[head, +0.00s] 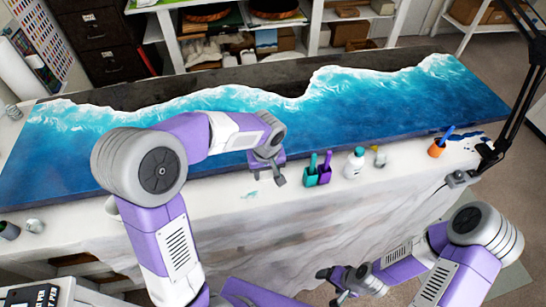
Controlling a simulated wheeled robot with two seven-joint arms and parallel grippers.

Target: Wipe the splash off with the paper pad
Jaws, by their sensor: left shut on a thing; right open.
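A small teal splash (250,195) lies on the white covered table edge (215,210), in front of the blue wave panel. My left gripper (268,176) is just above and to the right of the splash, over the table's front strip. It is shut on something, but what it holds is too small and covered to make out. I cannot clearly see the paper pad. My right gripper (338,285) is open and empty, low in front of the table, well away from the splash.
Right of my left gripper stand a teal cup (310,179) and a purple cup (324,175), a white bottle (353,165), a small yellow-capped bottle (379,158) and an orange cup (436,150). The wave panel (400,100) fills the table behind. A black lamp arm (515,105) rises at right.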

